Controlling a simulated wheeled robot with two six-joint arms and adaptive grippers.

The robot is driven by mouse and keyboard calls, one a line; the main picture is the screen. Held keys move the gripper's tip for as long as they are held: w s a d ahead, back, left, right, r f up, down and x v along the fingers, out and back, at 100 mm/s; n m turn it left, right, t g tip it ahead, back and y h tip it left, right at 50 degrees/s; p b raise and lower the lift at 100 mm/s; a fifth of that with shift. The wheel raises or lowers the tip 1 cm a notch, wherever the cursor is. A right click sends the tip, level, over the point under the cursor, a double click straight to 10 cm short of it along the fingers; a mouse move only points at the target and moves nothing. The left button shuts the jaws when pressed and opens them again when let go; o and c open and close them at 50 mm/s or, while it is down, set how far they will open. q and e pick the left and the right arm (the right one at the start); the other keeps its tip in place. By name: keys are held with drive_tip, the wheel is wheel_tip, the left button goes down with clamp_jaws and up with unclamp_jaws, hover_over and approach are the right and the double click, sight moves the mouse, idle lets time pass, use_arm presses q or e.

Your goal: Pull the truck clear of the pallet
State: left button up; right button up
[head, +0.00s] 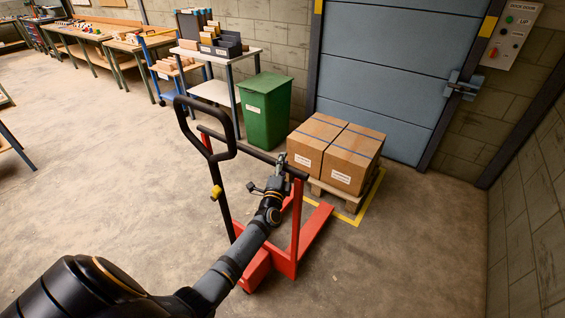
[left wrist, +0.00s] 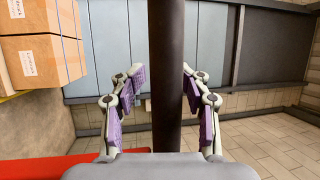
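The red pallet truck (head: 294,236) stands in front of the wooden pallet (head: 352,204), which carries two strapped cardboard boxes (head: 350,162). The red forks (head: 316,226) reach to the pallet's near side; I cannot tell whether their tips are inside it. The truck has a black looped handle (head: 181,122) and a dark crossbar (head: 242,146) on its upright frame. My left gripper (head: 272,184) is at the right part of this crossbar. In the left wrist view the dark bar (left wrist: 166,75) runs between the open fingers of my left gripper (left wrist: 165,95), not visibly clamped. My right gripper is out of view.
A green bin (head: 265,112) stands left of the boxes, beside a white-topped cart (head: 216,52). A shut roller door (head: 395,80) is behind the pallet and a block wall (head: 525,220) is at the right. Open floor (head: 100,170) lies to the left.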

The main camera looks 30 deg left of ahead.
use_arm(q)
drive_tip(key=shift+s+a, duration=0.1)
drive_tip(key=v, duration=1.2)
